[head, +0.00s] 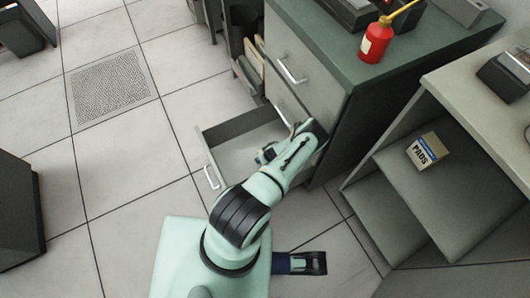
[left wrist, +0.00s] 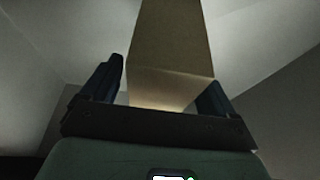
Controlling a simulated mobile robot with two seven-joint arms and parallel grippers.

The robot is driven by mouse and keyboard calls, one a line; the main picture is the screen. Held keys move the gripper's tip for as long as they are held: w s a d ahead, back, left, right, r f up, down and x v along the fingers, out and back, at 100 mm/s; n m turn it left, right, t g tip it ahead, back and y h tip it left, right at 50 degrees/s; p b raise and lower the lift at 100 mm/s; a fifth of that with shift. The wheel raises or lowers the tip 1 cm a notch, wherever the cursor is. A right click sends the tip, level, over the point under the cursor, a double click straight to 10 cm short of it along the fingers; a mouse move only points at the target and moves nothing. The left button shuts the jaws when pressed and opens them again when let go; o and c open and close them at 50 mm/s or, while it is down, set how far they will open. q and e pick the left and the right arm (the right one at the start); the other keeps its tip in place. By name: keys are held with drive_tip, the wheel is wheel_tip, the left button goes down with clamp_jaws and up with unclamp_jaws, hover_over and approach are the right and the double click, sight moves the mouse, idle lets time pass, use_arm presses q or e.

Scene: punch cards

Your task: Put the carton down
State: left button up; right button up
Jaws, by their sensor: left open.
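A plain tan carton (left wrist: 172,50) stands between the two fingers of my left gripper (left wrist: 162,95) in the left wrist view. The fingers are open, with a gap between the carton and the left finger. In the head view my left gripper (head: 266,154) is low inside the open drawer (head: 228,160), partly covered by my arm. The carton between its fingers cannot be made out there. A dark end piece of mine, which looks like my right gripper (head: 314,263), shows at the bottom; its fingers are unclear.
The drawer belongs to a grey cabinet (head: 305,75) with a green top. A red oil can (head: 375,42) stands on that top. A carton marked PADS (head: 427,151) lies on a shelf at the right. The tiled floor at the left is mostly clear.

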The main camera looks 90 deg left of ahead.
use_arm(q)
drive_tip(key=p+v, duration=0.2)
drive_tip(key=v, duration=0.4)
drive_tip(key=shift+r, duration=0.2)
drive_tip(key=p+v, duration=0.1)
drive_tip(key=v, duration=0.2)
drive_tip(key=shift+w+r, duration=0.1)
drive_tip(key=shift+r, duration=0.05)
drive_tip(key=shift+d+r, duration=0.15)
drive_tip(key=shift+r, duration=0.15)
use_arm(e)
wheel_tip(320, 180, up, 6)
drive_tip(key=w+a, duration=0.1)
drive_tip(key=a, duration=0.1)
drive_tip(key=shift+w+f+t, duration=0.2)
drive_tip(key=shift+w+t, duration=0.1)
drive_tip(key=shift+w, duration=0.05)
